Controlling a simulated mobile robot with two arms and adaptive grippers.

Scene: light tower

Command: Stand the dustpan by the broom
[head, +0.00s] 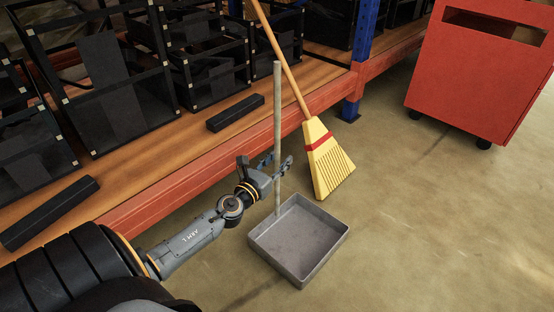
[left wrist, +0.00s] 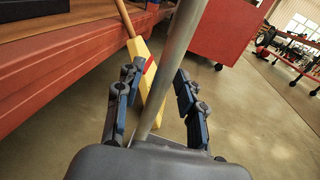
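The grey dustpan (head: 298,240) rests on the floor, its pan flat and its long pale handle (head: 277,110) standing upright. The handle also shows in the left wrist view (left wrist: 177,60). My left gripper (head: 277,163) is around the handle low down, one finger on each side. In the left wrist view the fingers (left wrist: 158,88) are apart, with a clear gap between the left finger and the handle. The yellow broom (head: 327,160) with a red band leans against the shelf just behind and right of the dustpan; it is partly covered in the left wrist view (left wrist: 150,75). My right gripper is not in view.
A low wooden shelf with an orange-red front beam (head: 215,160) runs behind, holding black crates (head: 95,75) and dark bars (head: 236,112). A blue post (head: 364,45) stands by it. A red wheeled cabinet (head: 480,70) is at upper right. Floor at right is clear.

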